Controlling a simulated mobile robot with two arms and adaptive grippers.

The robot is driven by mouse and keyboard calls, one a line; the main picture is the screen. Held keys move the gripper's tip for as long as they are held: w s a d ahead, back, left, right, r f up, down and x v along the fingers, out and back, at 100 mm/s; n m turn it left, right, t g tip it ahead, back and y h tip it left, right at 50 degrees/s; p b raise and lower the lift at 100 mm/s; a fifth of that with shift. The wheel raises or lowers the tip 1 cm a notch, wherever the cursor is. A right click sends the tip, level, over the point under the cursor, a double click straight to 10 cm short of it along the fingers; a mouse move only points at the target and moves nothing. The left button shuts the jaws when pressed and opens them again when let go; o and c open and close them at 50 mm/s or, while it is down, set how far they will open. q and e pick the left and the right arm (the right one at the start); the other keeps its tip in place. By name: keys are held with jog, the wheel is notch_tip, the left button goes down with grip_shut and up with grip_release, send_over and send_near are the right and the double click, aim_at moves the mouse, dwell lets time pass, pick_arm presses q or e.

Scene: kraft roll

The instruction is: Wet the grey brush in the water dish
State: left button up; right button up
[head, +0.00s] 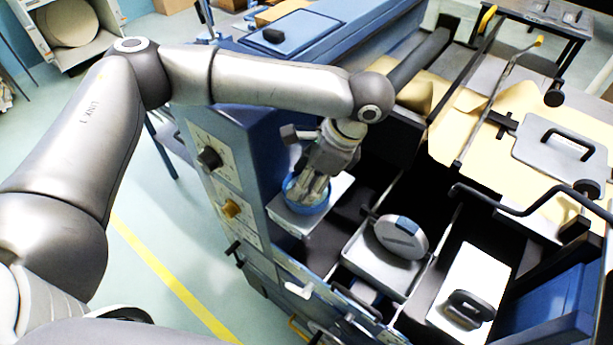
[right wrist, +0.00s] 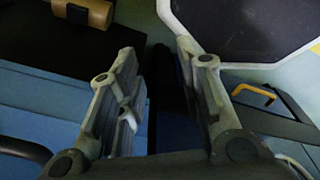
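The water dish (head: 294,199) is a round blue bowl on a light ledge of the blue machine, in the middle of the head view. My left gripper (head: 312,189) points down into the dish from above, its fingertips inside or just over the rim. The fingers and wrist cover most of the dish's inside, so the water is not visible. I cannot clearly make out the grey brush; anything between the left fingers is hidden or too small to tell. In the right wrist view my right gripper (right wrist: 156,52) has its fingers wide apart with nothing between them.
A round grey object with a blue block (head: 402,237) sits in a grey tray right of the dish. A white panel with a dark handle (head: 470,308) lies further right. Yellow-brown kraft paper (head: 455,125) spreads behind, with a grey handled plate (head: 562,150) on it. Knobs (head: 209,157) line the machine's front.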

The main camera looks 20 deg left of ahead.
pick_arm(q)
jog(key=shift+s+d+f+p, duration=0.15)
jog(key=shift+f+p, duration=0.25)
jog(key=shift+p, duration=1.35)
dwell(5.3)
jog(key=shift+r+p, duration=0.85)
jog(key=shift+p, duration=0.15)
notch_tip(320, 180, up, 2)
jog(key=shift+p, duration=1.05)
jog(key=shift+r+p, duration=0.8)
jog(key=shift+p, duration=0.2)
jog(key=shift+r, duration=1.05)
